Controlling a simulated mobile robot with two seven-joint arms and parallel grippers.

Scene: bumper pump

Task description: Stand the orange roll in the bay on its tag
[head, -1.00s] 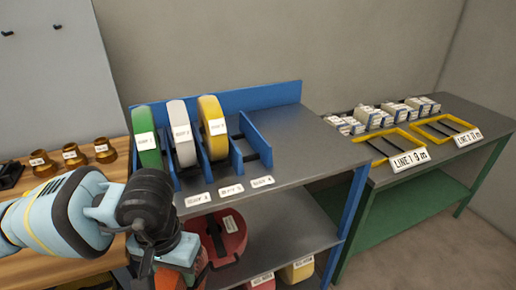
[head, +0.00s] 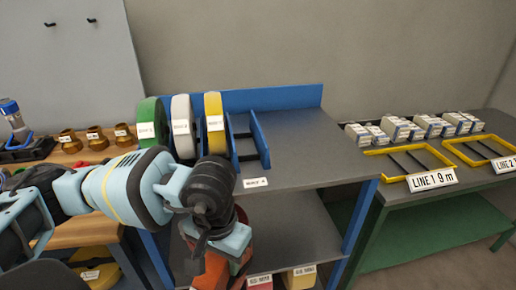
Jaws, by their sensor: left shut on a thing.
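My left gripper (head: 228,250) is in front of the blue-sided shelf unit, low by its lower shelf, pointing down. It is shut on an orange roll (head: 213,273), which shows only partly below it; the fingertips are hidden. On the top shelf, a green roll (head: 151,120), a white roll (head: 182,125) and a yellow roll (head: 214,122) stand upright between blue dividers. To their right is an empty bay (head: 245,146). A white tag (head: 255,183) lies on the shelf edge before it, its print too small to read. My right gripper is not in view.
The top shelf (head: 310,150) is clear right of the bay. Yellow and red labelled things (head: 300,276) sit low down. A green bench (head: 450,185) with white boxes and yellow frames (head: 408,160) stands right. Brass fittings (head: 96,138) stand on the wooden bench left.

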